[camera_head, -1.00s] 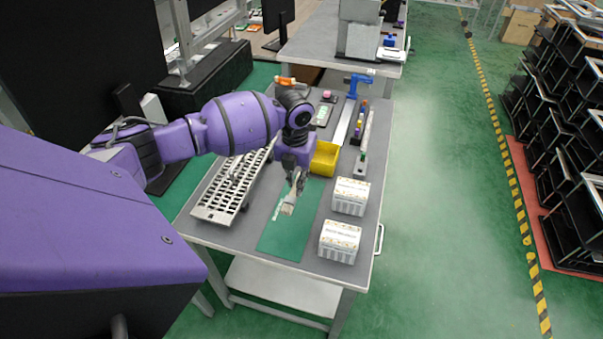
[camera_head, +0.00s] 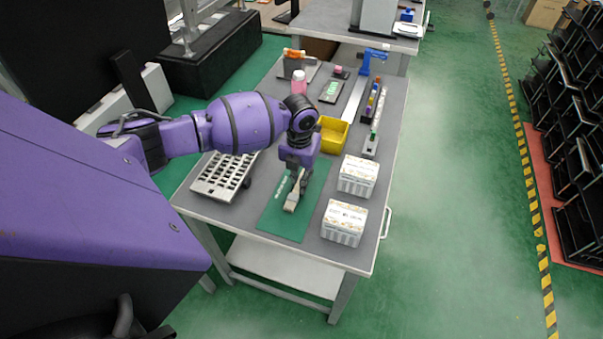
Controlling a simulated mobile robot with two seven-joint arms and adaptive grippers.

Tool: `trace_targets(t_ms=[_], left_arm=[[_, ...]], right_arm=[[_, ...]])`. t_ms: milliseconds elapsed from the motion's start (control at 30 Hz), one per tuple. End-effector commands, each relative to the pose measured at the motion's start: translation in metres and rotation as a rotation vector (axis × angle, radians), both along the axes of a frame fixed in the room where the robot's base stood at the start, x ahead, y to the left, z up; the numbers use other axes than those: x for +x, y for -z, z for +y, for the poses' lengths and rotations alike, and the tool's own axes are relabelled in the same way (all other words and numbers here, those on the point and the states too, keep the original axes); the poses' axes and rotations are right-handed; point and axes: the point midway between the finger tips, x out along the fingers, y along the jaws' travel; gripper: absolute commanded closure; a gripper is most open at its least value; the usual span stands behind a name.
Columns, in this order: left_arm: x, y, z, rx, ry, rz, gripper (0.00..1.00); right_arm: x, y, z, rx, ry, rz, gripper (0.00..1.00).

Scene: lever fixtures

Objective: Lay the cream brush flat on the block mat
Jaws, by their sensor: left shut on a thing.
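The green block mat (camera_head: 274,222) lies on the near part of the grey bench. My left gripper (camera_head: 297,181) points down over the mat and is shut on the cream brush (camera_head: 292,203). The brush hangs from the fingers, its lower end pointing toward the near side and looking tilted. It is over the mat; whether it touches the mat I cannot tell. The fingers partly hide the brush's upper part. My right gripper is not in view.
A slotted grey tray (camera_head: 222,180) lies left of the mat. Two white boxes (camera_head: 357,176) (camera_head: 343,222) stand close to its right. A yellow bin (camera_head: 332,134) is behind, with a pink bottle (camera_head: 299,82) farther back. The mat's near part is clear.

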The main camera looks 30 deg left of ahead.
Motion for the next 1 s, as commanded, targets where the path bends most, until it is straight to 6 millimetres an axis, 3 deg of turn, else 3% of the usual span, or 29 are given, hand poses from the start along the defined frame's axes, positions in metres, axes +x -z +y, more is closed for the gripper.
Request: trace_targets(t_ms=[167,200,333,733,1000], left_arm=[[0.001,-0.001,0.0,0.0,0.0,-0.002,1.0],[0.001,-0.001,0.0,0.0,0.0,-0.002,0.81],[0.0,-0.001,0.0,0.0,0.0,-0.002,0.64],[0.001,-0.007,0.001,0.002,0.0,-0.003,0.63],[0.0,-0.058,0.001,0.002,0.001,-0.006,0.63]], right_arm=[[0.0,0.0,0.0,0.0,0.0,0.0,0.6],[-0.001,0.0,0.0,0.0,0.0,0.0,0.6],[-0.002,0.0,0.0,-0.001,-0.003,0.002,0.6],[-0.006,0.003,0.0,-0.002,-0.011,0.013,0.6],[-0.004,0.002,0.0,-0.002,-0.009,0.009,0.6]])
